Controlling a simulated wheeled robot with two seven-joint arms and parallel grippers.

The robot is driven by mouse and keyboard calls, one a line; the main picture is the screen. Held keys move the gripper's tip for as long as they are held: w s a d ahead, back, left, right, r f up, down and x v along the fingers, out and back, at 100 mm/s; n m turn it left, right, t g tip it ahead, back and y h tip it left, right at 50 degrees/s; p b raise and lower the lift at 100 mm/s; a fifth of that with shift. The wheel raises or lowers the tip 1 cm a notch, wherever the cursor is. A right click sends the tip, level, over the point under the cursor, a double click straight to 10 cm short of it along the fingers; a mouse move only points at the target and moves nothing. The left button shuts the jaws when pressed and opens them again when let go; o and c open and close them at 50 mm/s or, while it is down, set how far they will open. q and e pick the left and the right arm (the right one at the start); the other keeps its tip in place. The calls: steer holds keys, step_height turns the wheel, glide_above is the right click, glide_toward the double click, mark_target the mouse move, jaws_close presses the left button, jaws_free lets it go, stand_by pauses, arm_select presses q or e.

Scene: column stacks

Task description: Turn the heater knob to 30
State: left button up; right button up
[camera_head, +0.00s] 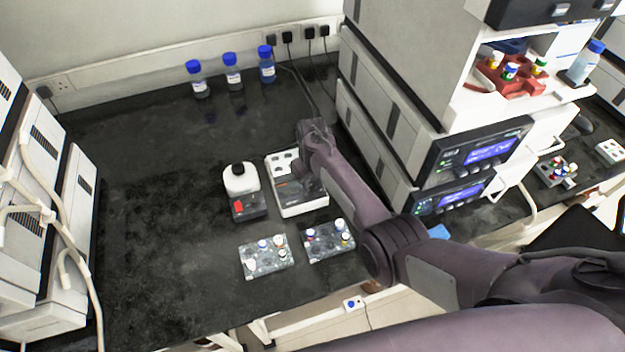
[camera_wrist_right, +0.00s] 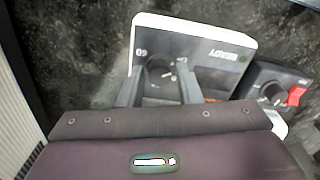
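The heater (camera_head: 301,208) is a white box with holes in its top, standing on the black bench in the head view. In the right wrist view the heater (camera_wrist_right: 222,27) shows upside down, with a dark panel lettered "READY" and "60". Its round dark knob (camera_wrist_right: 158,68) sits on that panel. My right gripper (camera_wrist_right: 160,86) is open, with one finger on each side of the knob and the knob in the gap. I cannot tell whether the fingers touch it. In the head view my right gripper (camera_head: 316,135) and arm hide part of the heater. My left gripper is not in view.
A small device with a red switch (camera_head: 240,207) stands just left of the heater. Two clear racks (camera_head: 264,266) (camera_head: 326,254) with capped vials are in front. Blue-capped bottles (camera_head: 232,75) stand at the back. Stacked instruments (camera_head: 395,120) stand at the right.

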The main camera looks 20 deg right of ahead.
steer(key=shift+c, duration=1.1)
jaws_close()
steer(key=shift+m, duration=0.6)
steer(key=m+p, duration=0.1)
steer(key=m, duration=0.5)
steer(key=shift+m, duration=0.4)
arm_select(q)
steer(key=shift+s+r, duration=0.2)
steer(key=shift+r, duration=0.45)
arm_select(e)
steer(key=shift+m, duration=1.8)
